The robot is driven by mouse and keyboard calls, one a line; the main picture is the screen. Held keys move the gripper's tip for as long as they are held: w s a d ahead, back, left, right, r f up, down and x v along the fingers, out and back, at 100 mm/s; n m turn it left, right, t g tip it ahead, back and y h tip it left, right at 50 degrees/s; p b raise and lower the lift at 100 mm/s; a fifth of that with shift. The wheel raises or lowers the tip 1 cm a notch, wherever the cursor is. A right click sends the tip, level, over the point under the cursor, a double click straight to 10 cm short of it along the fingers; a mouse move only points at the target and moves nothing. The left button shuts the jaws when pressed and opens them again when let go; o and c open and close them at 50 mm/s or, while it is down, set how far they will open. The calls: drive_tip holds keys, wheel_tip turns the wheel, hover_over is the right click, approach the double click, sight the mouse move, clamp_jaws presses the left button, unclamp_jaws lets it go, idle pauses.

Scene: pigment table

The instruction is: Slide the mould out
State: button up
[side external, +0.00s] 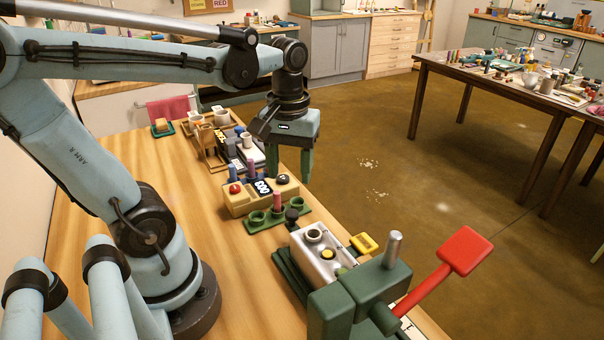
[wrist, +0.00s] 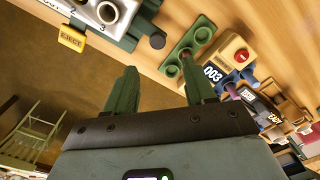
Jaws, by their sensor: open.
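A pale block (side external: 312,262) with a dark-rimmed round well (side external: 313,236) on top sits against the green press with the red lever. I cannot tell for certain which part is the mould. A black knob (side external: 292,217) on a green slide sticks out from the block's far end; the knob also shows in the wrist view (wrist: 158,41). A yellow EJECT tab (wrist: 72,37) sits at the block's side. My gripper (side external: 288,172) is open and empty, pointing down above and beyond the knob, apart from it. In the wrist view its fingers (wrist: 158,72) are spread.
A green holder (side external: 257,226) with cups and a pink peg stands just beyond the knob. Behind it is a tan box (side external: 236,203) with a number display and a red button. The press's red lever (side external: 425,285) leans out right. Bare wood lies left.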

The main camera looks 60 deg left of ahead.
drive_tip(key=shift+r, duration=1.45)
drive_tip(key=w+d+f+m+t, duration=0.3)
drive_tip(key=d+f+m+t, duration=0.1)
drive_tip(key=m+t, duration=0.3)
drive_tip(key=shift+w+d+m, duration=0.25)
drive_tip(key=shift+d+m, duration=0.35)
drive_tip(key=shift+m, duration=0.4)
